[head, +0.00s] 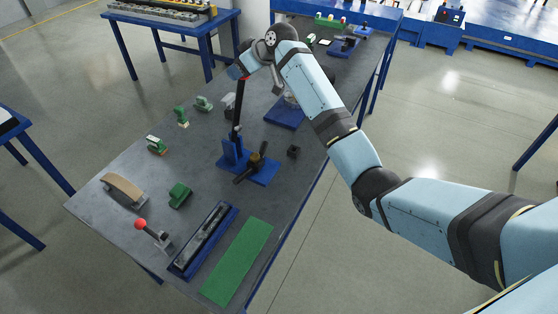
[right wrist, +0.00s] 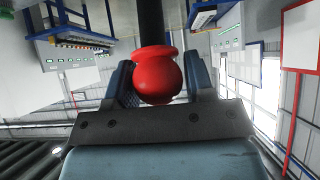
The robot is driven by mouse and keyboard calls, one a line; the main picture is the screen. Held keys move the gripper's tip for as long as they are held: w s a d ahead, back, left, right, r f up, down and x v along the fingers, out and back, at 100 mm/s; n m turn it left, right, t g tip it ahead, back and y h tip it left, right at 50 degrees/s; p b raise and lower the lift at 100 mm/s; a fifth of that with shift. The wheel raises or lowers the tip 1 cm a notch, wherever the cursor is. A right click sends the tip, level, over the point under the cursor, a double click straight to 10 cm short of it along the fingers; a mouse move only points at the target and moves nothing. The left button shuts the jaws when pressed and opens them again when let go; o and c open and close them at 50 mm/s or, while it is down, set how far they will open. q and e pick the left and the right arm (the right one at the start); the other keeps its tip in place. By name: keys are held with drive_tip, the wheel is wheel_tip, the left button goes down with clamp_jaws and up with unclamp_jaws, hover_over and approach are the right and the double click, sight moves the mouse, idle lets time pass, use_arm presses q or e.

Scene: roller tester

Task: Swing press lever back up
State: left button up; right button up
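The press (head: 233,150) stands on the bench on a blue base, and its black lever (head: 238,104) points up, close to upright. The lever's red knob (head: 245,77) is at the top, partly hidden by my right gripper (head: 238,72). In the right wrist view the red knob (right wrist: 157,76) sits between the two fingers of my right gripper (right wrist: 160,82), with little or no gap on either side. The black lever rod (right wrist: 150,22) runs away beyond the knob. My left gripper is not in view.
The bench (head: 104,200) also holds a smaller red-knobbed lever (head: 141,225), a green mat (head: 238,262), a blue tray (head: 204,240), a curved brown block (head: 123,188) and several green parts. A blue plate (head: 285,113) lies behind the press, under my right arm.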

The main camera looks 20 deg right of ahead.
drive_tip(key=o, duration=0.6)
drive_tip(key=shift+f, duration=0.1)
drive_tip(key=shift+v, duration=3.1)
drive_tip(key=shift+w, duration=0.1)
